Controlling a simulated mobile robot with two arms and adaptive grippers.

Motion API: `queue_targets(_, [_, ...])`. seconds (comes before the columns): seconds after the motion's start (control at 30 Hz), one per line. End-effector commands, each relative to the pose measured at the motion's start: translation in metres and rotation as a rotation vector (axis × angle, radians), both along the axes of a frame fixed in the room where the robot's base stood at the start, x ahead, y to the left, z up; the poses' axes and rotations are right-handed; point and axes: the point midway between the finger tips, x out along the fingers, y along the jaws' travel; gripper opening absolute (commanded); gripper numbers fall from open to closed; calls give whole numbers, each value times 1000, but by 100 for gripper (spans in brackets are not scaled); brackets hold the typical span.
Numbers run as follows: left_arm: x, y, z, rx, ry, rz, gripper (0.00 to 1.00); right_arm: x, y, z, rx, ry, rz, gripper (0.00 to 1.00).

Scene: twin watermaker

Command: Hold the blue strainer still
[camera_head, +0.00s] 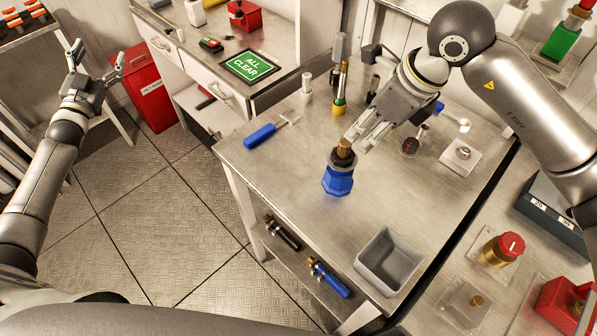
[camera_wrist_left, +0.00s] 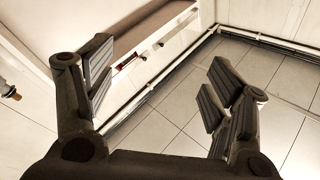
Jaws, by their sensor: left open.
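The blue strainer (camera_head: 338,181) stands upright on the metal workbench (camera_head: 285,190), a faceted blue body with a dark collar and a ribbed brown piece (camera_head: 344,152) on top. My right gripper (camera_head: 358,138) is close beside the top of that brown piece, its fingers pointing down and left; I cannot tell whether they touch it or how far apart they are. My left gripper (camera_head: 98,58) is open and empty, far left of the workbench over the floor. Its spread fingers also show in the left wrist view (camera_wrist_left: 160,70), with nothing between them.
A blue-handled tool (camera_head: 262,135) lies left of the strainer, and a grey bin (camera_head: 389,262) stands at the front. A green-and-yellow bottle-like item (camera_head: 340,90) stands behind. Bare bench lies between strainer and bin. A red bin (camera_head: 150,92) stands near my left gripper.

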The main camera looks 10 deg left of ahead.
Motion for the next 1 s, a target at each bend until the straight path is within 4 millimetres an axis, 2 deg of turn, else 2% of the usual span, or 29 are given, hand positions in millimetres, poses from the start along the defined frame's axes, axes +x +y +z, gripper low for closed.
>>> queue_targets(0.03, [2,-3,33,36,-51,-22,77,0,0,0,0,0,0,36])
queue_targets(0.17, [1,-25,108,156,-166,-90,77,0,0,0,0,0,0,36])
queue_targets(0.2, [0,-37,128,210,-198,-117,77,0,0,0,0,0,0,36])
queue_targets(0.27, [-2,-64,152,313,-238,-165,77,0,0,0,0,0,0,36])
queue_targets(0.3, [-4,-86,161,400,-256,-200,77,0,0,0,0,0,0,36])
queue_targets(0.37, [-4,-117,159,513,-261,-243,77,0,0,0,0,0,0,36])
queue_targets(0.47, [-5,-161,143,685,-259,-301,77,0,0,0,0,0,0,36])
queue_targets(0.7, [-16,-254,83,1058,-263,-424,77,0,0,0,0,0,0,36])
queue_targets(1.0, [-48,-354,7,1503,-345,-555,77,0,0,0,0,0,0,36])
